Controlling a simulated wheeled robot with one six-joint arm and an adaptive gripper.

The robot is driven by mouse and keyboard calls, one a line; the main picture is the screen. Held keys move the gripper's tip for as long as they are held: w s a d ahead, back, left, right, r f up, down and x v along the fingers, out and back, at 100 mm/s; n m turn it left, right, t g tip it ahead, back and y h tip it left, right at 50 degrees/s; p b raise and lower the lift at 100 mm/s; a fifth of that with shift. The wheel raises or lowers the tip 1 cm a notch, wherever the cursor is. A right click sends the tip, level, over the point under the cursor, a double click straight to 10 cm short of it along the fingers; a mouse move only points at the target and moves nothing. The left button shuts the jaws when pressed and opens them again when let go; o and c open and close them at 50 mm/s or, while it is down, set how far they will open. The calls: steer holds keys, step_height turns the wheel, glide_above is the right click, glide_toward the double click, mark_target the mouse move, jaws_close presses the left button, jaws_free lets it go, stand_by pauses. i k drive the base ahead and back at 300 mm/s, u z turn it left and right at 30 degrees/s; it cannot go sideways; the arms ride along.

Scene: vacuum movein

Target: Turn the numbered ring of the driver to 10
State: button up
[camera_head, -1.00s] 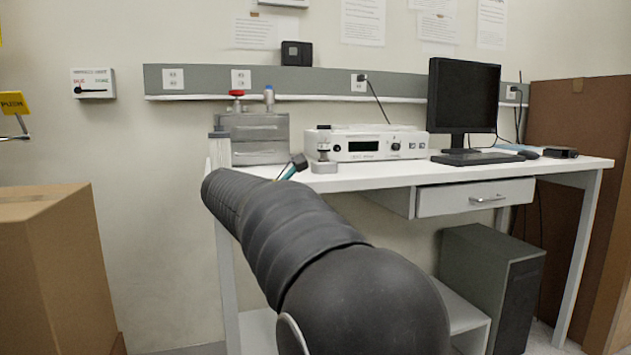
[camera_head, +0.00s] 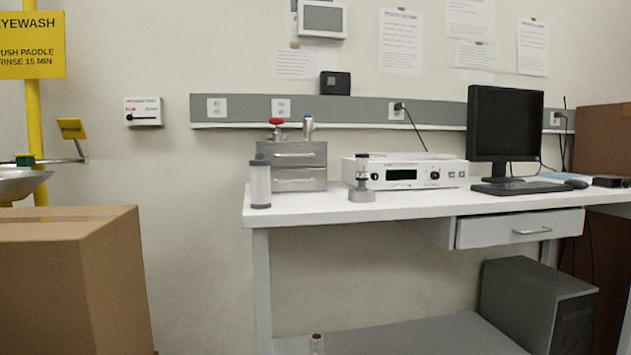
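My gripper and arm are not in view now. I cannot clearly pick out the driver or any numbered ring. A small upright piece with a dark top on a grey metal base (camera_head: 361,181) stands on the white bench, in front of the left end of the white instrument. I cannot tell whether it is the driver. No numbers on it can be read at this size.
A cardboard box (camera_head: 70,290) stands at the left, a computer tower (camera_head: 538,308) under the bench.

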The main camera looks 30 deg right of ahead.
mark_target(359, 176)
steer(key=u, duration=3.2)
steer(key=k, duration=1.4)
steer(key=z, duration=1.3)
